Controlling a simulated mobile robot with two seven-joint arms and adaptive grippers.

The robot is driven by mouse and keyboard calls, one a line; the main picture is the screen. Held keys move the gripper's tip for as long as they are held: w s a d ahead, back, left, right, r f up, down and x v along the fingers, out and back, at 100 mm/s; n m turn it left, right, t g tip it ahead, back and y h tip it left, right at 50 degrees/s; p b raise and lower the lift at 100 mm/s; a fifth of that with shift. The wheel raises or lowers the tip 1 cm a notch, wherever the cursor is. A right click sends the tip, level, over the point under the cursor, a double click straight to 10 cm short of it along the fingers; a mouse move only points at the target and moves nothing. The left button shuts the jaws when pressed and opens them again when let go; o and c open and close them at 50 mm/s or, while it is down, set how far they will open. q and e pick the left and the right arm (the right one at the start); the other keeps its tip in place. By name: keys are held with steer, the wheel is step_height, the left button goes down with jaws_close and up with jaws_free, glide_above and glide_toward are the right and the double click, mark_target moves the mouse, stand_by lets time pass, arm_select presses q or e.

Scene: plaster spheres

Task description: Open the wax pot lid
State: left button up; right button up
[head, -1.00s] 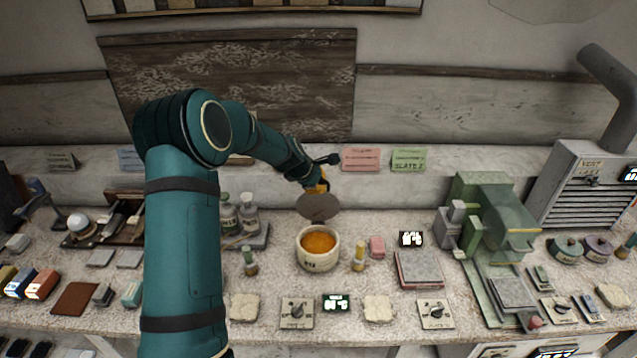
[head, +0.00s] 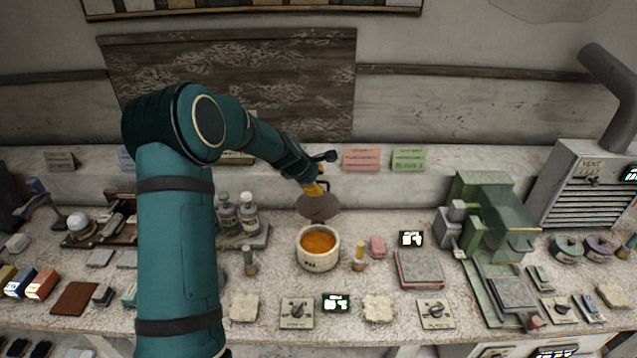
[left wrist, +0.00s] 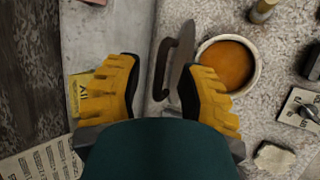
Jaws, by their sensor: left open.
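The wax pot (head: 318,261) is a cream pot on the bench with orange wax (head: 318,242) showing inside; it also shows in the left wrist view (left wrist: 256,66). Its dark round lid (head: 318,207) stands raised and tilted up at the pot's back rim. In the left wrist view the lid (left wrist: 183,67) is nearly edge-on, with a dark handle (left wrist: 161,68) on the side away from the wax. My left gripper (head: 321,187) is just behind the lid. Its yellow fingers (left wrist: 160,90) are open, spread on either side of the handle and lid. My right gripper is not seen.
A pink block (head: 377,247) is to the right. Knob panels (head: 296,313) line the front. Pink (head: 361,159) and green (head: 409,160) cards stand behind.

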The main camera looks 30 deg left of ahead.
arm_select(q)
steer(key=v, duration=1)
steer(key=shift+r, duration=0.2)
steer(key=shift+s, duration=0.1)
steer(key=s+d+f+m+g, duration=0.1)
steer(key=s+d+f+m, duration=0.25)
steer(key=f, duration=0.45)
steer(key=s+d+f+m+g+h, duration=0.1)
steer(key=s+d+f+m+g, duration=0.1)
steer(key=d+f, duration=0.45)
steer(key=s+d+f+m+g, duration=0.1)
steer(key=s+d+f+m, duration=0.2)
steer(key=f, duration=0.6)
steer(key=s+d+f+m, duration=0.2)
steer(key=s, duration=0.1)
steer(key=s+d+f+m+g, duration=0.1)
steer(key=s+d+f, duration=0.2)
steer(key=s+d+f+m+g, duration=0.1)
steer(key=s+d+f+m, duration=0.1)
steer(key=s+d, duration=0.1)
steer(key=shift+s+d+f+m+h, duration=0.15)
steer(key=shift+s+f+m+h, duration=0.15)
steer(key=shift+f+m+h, duration=0.1)
steer(key=s+d+f+m+g+h, duration=0.1)
steer(key=s+d+f+m+g, duration=0.15)
steer(key=s+d+m, duration=0.7)
steer(key=w+f+n+t+b, duration=0.2)
steer(key=w+f+b, duration=0.3)
steer(key=b, duration=0.4)
steer(key=shift+t, duration=0.45)
